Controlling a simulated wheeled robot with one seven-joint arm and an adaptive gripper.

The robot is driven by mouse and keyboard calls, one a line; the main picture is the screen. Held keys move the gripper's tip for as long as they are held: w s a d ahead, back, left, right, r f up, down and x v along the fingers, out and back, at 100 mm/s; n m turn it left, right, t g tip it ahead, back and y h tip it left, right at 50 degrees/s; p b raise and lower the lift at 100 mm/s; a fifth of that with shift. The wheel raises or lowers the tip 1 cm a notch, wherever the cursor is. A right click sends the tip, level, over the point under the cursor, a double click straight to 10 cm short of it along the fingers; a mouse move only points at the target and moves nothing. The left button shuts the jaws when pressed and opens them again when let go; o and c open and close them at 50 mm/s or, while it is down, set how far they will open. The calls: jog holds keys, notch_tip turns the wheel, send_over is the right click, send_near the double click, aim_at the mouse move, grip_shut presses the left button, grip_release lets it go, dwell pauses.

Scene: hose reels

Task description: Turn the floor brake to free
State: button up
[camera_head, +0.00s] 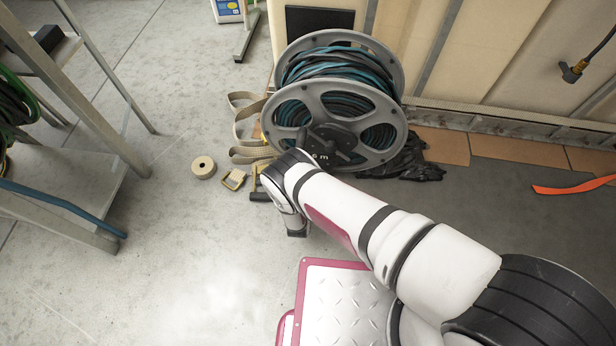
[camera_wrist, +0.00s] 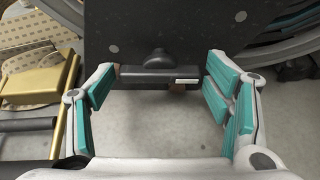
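A black bar with a small white label and a rounded knob (camera_wrist: 146,76) sits at the lower edge of a dark plate in the wrist view. It looks like the floor brake's lever, but I cannot read a marking that says so. My gripper (camera_wrist: 162,86) is open, with teal pads left and right of the bar. I see no clear contact, and its depth relative to the fingertips is unclear. In the head view my gripper (camera_head: 296,230) points down in front of the hose reel (camera_head: 394,84), and my arm hides the brake area.
A yellow metal piece (camera_head: 262,180) with a black bar, also in the wrist view (camera_wrist: 38,82), lies close left of my gripper. A tape roll (camera_head: 203,167), a buckle (camera_head: 233,180) and a strap (camera_head: 246,130) lie farther left.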

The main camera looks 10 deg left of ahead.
jog(key=c, duration=0.6)
jog(key=shift+a, duration=0.1)
jog(key=shift+n+h, duration=0.4)
jog(key=shift+n, duration=0.2)
jog(key=shift+a+n+h, duration=0.1)
jog(key=shift+n+h, duration=0.9)
jog(key=shift+n, duration=0.4)
jog(key=o, duration=1.1)
jog(key=shift+o, duration=0.2)
